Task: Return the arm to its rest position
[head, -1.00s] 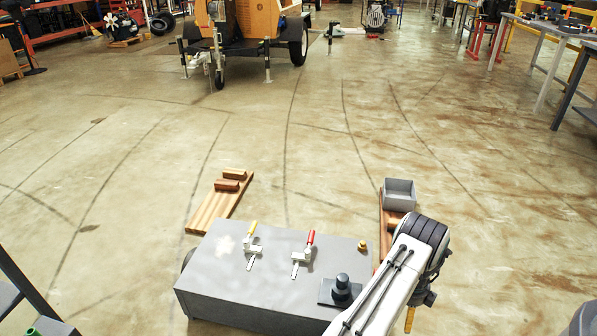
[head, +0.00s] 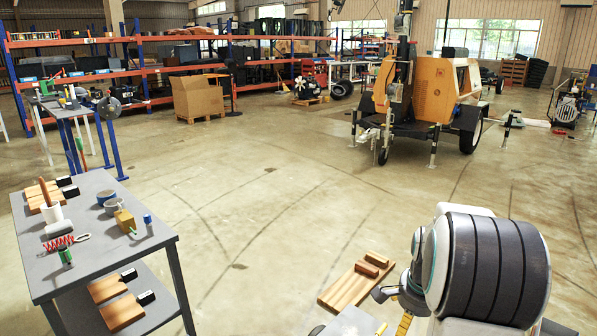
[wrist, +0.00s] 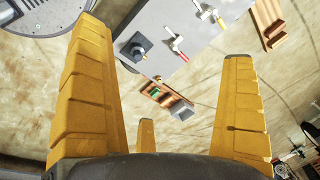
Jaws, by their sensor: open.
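My arm shows at the lower right of the head view, its black-banded joint close to the camera. A yellow finger of my gripper (head: 404,325) shows at the bottom edge there. In the wrist view my gripper (wrist: 163,42) is open, with yellow fingers spread wide and nothing between them. The fingers appear apart from all of these.
A grey workbench (head: 100,215) with tools stands at the left. A wooden pallet piece (head: 350,285) lies on the floor beside my arm. An orange light tower trailer (head: 420,90) stands farther back. The middle floor is clear.

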